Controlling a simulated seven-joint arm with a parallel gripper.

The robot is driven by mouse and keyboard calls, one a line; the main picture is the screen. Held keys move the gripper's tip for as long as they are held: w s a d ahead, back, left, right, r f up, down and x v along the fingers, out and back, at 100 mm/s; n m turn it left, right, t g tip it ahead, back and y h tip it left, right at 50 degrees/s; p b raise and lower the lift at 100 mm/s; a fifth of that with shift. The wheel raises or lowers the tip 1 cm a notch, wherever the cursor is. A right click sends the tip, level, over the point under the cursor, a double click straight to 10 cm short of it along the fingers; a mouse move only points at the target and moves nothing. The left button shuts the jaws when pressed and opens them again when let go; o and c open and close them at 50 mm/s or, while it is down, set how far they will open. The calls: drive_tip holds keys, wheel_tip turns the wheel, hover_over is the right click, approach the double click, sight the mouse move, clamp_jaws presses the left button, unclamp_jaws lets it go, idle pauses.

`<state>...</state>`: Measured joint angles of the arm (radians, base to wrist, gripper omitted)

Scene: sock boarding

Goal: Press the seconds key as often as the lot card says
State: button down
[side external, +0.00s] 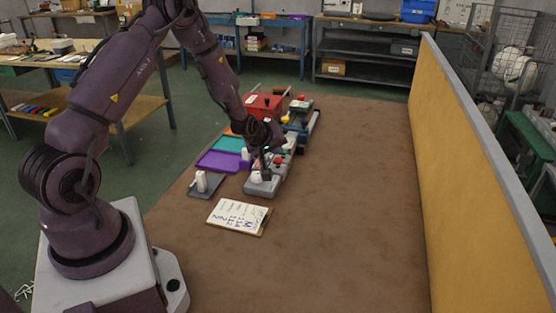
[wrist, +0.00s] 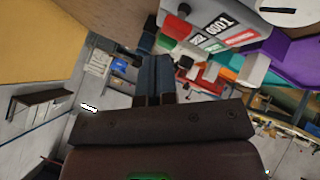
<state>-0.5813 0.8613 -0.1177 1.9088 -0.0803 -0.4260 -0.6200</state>
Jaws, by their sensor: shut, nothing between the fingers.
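The lot card (side external: 238,216) lies on a clipboard on the brown table, in front of the grey devices; its handwriting is too small to read surely. My gripper (side external: 266,174) points down over a grey unit (side external: 262,187) with a pale dome. Contact with any key cannot be told. In the wrist view my gripper's fingers (wrist: 154,75) are shut together and empty. The seconds key cannot be surely identified.
Purple (side external: 222,161) and teal (side external: 229,144) trays lie left of the devices. A dark tray (side external: 206,185) holds a white upright piece. A red box (side external: 263,106) stands behind. The table's right side is clear up to a yellow partition (side external: 480,150).

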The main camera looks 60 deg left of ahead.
sight(276, 160)
drive_tip(key=shift+f, duration=0.2)
drive_tip(key=shift+f, duration=0.25)
drive_tip(key=shift+f, duration=0.65)
idle(0.9)
idle(0.3)
drive_tip(key=shift+r, duration=1.05)
drive_tip(key=shift+r, duration=0.1)
drive_tip(key=shift+r, duration=2.45)
drive_tip(key=shift+s+f, duration=0.1)
